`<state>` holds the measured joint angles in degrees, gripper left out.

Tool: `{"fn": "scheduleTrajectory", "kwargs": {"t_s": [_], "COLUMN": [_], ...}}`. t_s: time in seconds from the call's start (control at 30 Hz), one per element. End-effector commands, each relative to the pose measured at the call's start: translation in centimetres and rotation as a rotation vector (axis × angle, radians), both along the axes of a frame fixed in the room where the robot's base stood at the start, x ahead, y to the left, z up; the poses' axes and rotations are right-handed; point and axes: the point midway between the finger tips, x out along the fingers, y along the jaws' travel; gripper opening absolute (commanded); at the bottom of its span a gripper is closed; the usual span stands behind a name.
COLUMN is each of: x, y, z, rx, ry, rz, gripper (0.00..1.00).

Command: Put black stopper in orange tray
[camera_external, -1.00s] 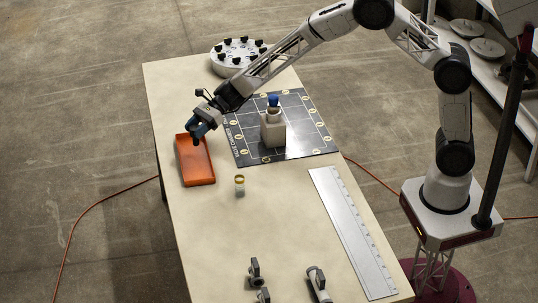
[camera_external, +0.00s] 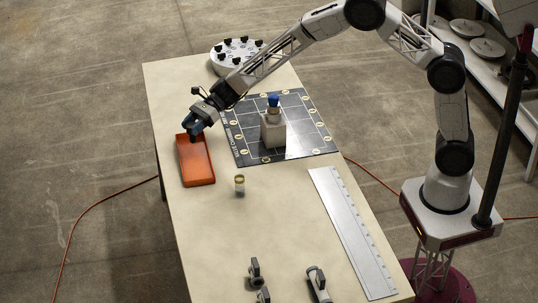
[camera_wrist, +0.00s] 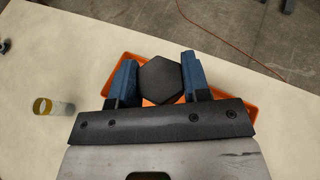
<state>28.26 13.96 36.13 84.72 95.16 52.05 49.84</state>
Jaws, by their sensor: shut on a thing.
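The black stopper (camera_wrist: 160,79) has a hexagonal top in the wrist view. My gripper (camera_wrist: 158,82) is shut on it, one blue finger on each side. Below the stopper and fingers lies the orange tray (camera_wrist: 112,75), partly hidden by them. In the external view the orange tray (camera_external: 197,163) sits near the left edge of the table. My gripper (camera_external: 196,131) is over or at the tray's far end there. The stopper is not clearly visible in that view, and its height above the tray floor is hard to tell.
A small vial with a yellow cap (camera_external: 239,184) stands right of the tray. A dark gridded mat (camera_external: 305,135) holds a pale block with a blue-topped piece (camera_external: 272,125). A round white rack (camera_external: 237,57) stands at the far end. A long ruler (camera_external: 350,232) lies nearer.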

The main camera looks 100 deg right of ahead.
Motion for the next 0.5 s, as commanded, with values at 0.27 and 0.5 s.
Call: {"fn": "scheduleTrajectory", "kwargs": {"t_s": [0.27,0.5], "x": [0.0,0.0], "y": [0.0,0.0], "z": [-3.6,-4.3], "rx": [0.002,0.000], "ry": [0.001,0.000], "rz": [-0.001,0.000], "gripper": [0.20,0.20]}}
